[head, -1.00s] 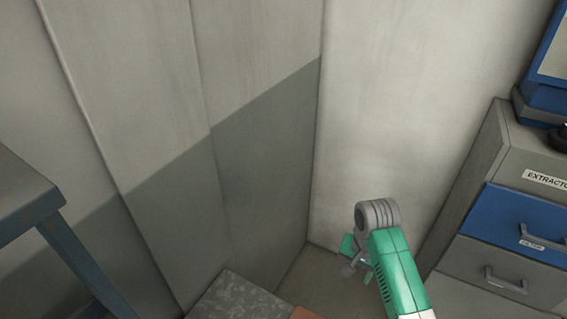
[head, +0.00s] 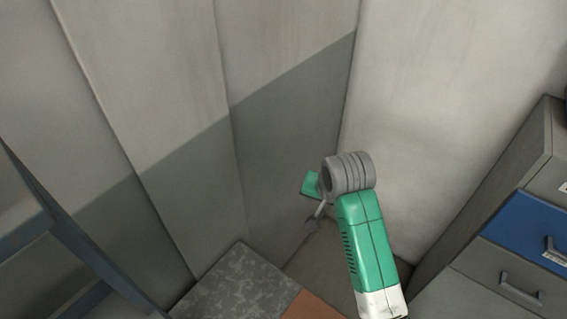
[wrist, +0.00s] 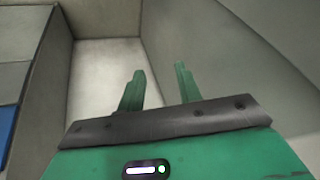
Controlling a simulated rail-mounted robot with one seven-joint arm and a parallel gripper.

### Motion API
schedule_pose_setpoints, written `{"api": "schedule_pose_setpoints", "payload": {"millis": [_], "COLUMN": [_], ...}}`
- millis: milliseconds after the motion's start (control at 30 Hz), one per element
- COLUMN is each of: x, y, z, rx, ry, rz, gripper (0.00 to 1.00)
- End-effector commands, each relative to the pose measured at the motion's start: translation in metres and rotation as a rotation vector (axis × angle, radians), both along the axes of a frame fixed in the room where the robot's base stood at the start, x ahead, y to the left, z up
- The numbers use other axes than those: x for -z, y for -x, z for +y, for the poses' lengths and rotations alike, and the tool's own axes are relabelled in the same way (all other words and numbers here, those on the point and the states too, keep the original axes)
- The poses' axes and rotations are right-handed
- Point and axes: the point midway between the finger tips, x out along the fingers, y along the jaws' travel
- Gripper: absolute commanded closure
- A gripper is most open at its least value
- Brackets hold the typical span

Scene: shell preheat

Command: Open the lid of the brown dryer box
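A flat brown surface (head: 314,308) shows at the bottom edge of the head view, beside a mottled grey top. It is mostly cut off by the frame, so I cannot tell whether it is the dryer box, and no lid can be made out. My gripper (head: 311,198) is in the air beyond these surfaces, near the wall corner and apart from them. In the wrist view my gripper (wrist: 159,70) has its two green fingers apart with nothing between them. The brown surface does not show in the wrist view.
The mottled grey top (head: 236,285) lies left of the brown surface. A blue-grey metal frame (head: 85,250) stands at the left. A grey cabinet with drawers, one blue (head: 525,228), stands at the right. Walls close off the back; bare floor shows in the corner.

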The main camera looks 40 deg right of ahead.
Motion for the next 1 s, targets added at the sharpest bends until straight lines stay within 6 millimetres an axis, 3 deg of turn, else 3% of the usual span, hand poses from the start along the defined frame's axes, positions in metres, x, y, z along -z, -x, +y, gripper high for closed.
{"api": "schedule_pose_setpoints", "payload": {"millis": [300, 500, 700, 1000], "x": [-0.056, -0.082, -0.093, -0.093], "y": [-0.036, -0.049, -0.054, -0.054], "z": [0.041, 0.06, 0.069, 0.069], "rx": [-0.108, -0.156, -0.175, -0.176], "ry": [0.087, 0.129, 0.147, 0.149], "rz": [-0.146, -0.216, -0.247, -0.249], "gripper": [0.65, 0.65, 0.65, 0.65]}}
